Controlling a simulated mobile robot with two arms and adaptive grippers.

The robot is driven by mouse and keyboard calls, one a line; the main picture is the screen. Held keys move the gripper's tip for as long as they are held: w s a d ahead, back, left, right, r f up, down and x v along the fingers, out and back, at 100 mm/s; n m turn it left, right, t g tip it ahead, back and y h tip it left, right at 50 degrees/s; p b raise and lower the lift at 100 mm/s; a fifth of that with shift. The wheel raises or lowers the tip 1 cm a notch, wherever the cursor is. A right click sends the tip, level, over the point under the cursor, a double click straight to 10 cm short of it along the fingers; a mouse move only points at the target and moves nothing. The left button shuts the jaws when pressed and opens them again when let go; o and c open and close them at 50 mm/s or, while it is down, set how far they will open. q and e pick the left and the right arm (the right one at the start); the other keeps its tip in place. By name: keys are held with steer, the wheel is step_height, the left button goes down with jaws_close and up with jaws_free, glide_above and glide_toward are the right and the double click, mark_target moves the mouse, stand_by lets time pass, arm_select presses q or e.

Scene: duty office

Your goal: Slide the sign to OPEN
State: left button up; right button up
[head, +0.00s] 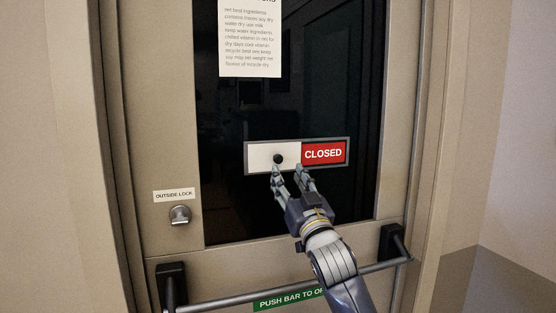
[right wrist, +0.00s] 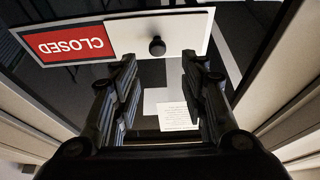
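The sign (head: 256,157) is a framed slider on the door's dark glass. Its red panel (head: 324,153) on the right reads CLOSED. A white slider plate (head: 262,155) with a black knob (head: 278,159) covers the left part. The sign also shows upside down in the right wrist view, with the red panel (right wrist: 70,43) and the knob (right wrist: 157,46). My right gripper (head: 286,172) is open just below the knob. In the wrist view its fingers (right wrist: 158,68) are apart, with the knob just beyond the gap between their tips. My left gripper is out of view.
A lock knob (head: 180,215) is at the left under an OUTSIDE LOCK label (head: 174,195). A paper notice (head: 250,38) hangs above the sign.

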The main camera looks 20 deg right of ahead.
mark_target(279, 160)
steer(key=x, duration=0.3)
steer(key=shift+w+d+p, duration=0.15)
steer(key=shift+w+p, duration=0.15)
steer(key=shift+p, duration=0.05)
steer(key=x, duration=0.3)
steer(key=shift+w+p, duration=0.4)
steer(key=shift+w, duration=0.35)
steer(key=c, duration=0.9)
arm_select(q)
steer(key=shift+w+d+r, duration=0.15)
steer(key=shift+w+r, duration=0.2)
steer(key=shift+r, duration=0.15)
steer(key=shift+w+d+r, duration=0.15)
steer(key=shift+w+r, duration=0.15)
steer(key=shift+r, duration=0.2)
arm_select(e)
jaws_close()
